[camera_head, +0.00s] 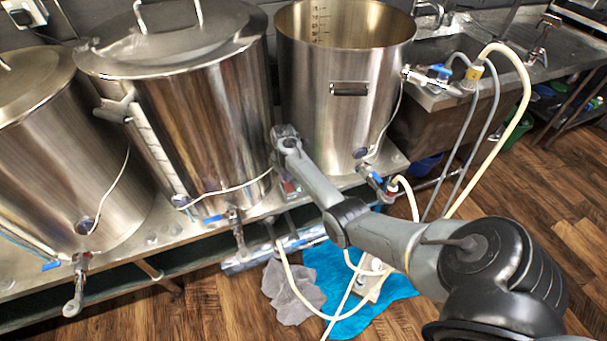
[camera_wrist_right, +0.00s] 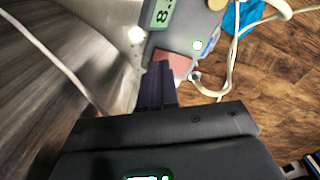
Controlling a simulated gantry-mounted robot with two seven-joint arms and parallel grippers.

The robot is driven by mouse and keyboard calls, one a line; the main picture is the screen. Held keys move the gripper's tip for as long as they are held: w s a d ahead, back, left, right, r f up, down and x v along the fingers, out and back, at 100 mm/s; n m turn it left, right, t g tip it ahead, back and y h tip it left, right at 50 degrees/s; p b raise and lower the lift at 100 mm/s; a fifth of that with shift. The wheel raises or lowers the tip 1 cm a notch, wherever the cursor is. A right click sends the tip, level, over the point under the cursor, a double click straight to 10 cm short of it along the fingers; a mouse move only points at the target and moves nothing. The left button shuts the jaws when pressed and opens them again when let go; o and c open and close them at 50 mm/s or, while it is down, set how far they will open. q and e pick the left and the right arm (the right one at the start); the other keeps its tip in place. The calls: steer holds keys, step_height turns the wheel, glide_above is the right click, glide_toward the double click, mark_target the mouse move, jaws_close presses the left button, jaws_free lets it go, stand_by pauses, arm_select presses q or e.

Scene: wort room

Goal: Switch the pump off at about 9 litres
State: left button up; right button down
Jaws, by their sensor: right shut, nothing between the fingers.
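My right gripper (camera_wrist_right: 160,70) is shut and empty. Its dark fingertips are right at the edge of a red pad (camera_wrist_right: 178,64) on a grey control box (camera_wrist_right: 185,28); I cannot tell if they touch. A display (camera_wrist_right: 162,14) on the box shows a figure starting with 8, the rest cut off. My left gripper is out of view.
A lidded kettle (camera_head: 205,100) stands left of my arm, an open kettle (camera_head: 335,100) with volume marks right. Valves with blue handles and a thin cable (camera_head: 240,187) are near. Hoses (camera_head: 520,95) run to the sink and floor, where a blue cloth (camera_head: 325,262) lies.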

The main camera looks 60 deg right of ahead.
steer(key=shift+f, duration=0.35)
steer(key=shift+f+b, duration=0.55)
steer(key=shift+f, duration=0.05)
steer(key=shift+r, duration=0.1)
steer(key=shift+r+p, duration=0.4)
steer(key=shift+p, duration=0.2)
step_height(320, 180, up, 3)
steer(key=p, duration=0.3)
steer(key=shift+r, duration=0.1)
steer(key=r+p, duration=0.2)
steer(key=shift+p, duration=0.3)
steer(key=shift+f, duration=0.1)
